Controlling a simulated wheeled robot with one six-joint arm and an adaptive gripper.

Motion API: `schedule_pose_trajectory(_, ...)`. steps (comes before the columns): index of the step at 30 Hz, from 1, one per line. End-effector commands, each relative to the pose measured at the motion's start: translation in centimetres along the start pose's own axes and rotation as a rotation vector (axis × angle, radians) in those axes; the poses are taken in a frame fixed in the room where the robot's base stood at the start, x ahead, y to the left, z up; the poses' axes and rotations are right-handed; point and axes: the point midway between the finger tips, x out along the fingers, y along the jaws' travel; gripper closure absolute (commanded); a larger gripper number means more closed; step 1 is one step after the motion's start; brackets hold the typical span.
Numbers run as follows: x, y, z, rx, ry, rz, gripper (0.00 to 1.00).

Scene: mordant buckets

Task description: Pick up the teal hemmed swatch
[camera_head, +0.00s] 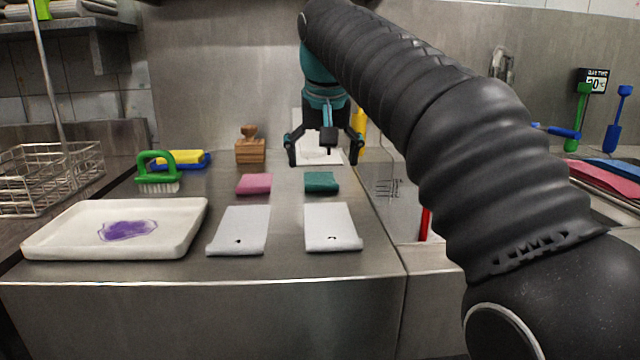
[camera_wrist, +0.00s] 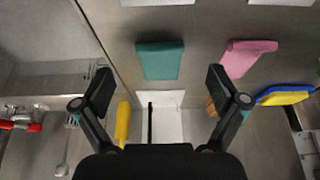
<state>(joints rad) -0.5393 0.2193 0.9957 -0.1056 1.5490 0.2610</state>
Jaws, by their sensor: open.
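The teal swatch (camera_head: 321,182) lies flat on the steel counter, behind the right-hand white card. It also shows in the wrist view (camera_wrist: 160,60), beyond the fingertips and between their lines. My gripper (camera_head: 326,150) is open and empty, above and behind the swatch in the head view. In the wrist view my gripper (camera_wrist: 160,92) has its two fingers spread wide, with nothing between them. A pink swatch (camera_head: 254,184) lies to the left of the teal one in the head view, and on the right in the wrist view (camera_wrist: 247,56).
White cards (camera_head: 240,230) (camera_head: 332,226) lie in front of the swatches. A white tray (camera_head: 60,232) with a purple stain is at left. A sink edge (camera_head: 398,252) is right.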

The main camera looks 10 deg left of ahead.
Motion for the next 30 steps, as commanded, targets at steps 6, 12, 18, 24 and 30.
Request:
schedule_pose_trajectory(6, 1.6, -0.1, -0.2, -0.001, -0.002, 0.0, 0.03)
schedule_pose_trajectory(12, 4.4, 0.0, -0.4, -0.001, 0.0, 0.0, 0.03)
schedule_pose_trajectory(18, 5.4, -0.1, -0.5, 0.0, 0.001, -0.001, 0.03)
schedule_pose_trajectory(24, 5.4, -0.1, -0.5, 0.0, 0.001, -0.001, 0.08)
schedule_pose_trajectory(30, 5.4, -0.1, -0.5, 0.0, 0.001, -0.001, 0.49)
